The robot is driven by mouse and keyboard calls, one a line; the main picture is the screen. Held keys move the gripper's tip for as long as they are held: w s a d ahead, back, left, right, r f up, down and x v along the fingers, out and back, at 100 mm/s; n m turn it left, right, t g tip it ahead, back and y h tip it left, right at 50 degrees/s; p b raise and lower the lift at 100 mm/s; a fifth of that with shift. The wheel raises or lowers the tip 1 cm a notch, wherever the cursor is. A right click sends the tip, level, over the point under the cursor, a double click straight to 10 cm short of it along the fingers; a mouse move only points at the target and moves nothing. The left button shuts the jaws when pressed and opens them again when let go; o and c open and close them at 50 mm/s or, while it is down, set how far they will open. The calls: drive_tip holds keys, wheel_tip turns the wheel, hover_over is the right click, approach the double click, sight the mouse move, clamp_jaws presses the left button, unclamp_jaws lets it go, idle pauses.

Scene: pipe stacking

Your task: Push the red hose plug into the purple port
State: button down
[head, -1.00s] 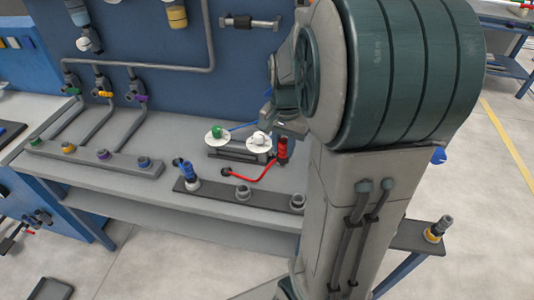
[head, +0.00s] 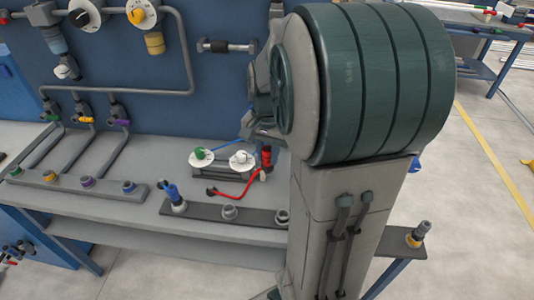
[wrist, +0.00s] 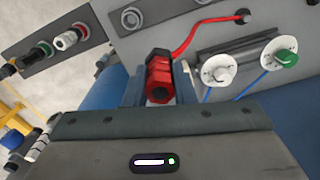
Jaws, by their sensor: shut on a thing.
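The red hose plug (wrist: 159,76) is between the two fingers of my gripper (wrist: 160,88) in the wrist view, and the gripper is shut on it. In the head view the red plug (head: 266,156) stands roughly upright below my wrist, behind the black strip. Its red hose (head: 238,193) runs from it to the left over the bench. The purple port (head: 87,182) is on the grey rail at the left of the bench, well away from the plug. My arm hides most of the gripper in the head view.
Green (head: 17,171), yellow (head: 50,177) and blue (head: 129,186) ports share the grey rail. A black strip (head: 203,210) at the front edge holds a blue plug (head: 172,193) and grey sockets. White dials (head: 241,160) stand close to the red plug. Pipes rise behind the rail.

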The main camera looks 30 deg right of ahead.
drive_tip(key=shift+r+p, duration=1.6)
drive_tip(key=shift+r, duration=0.65)
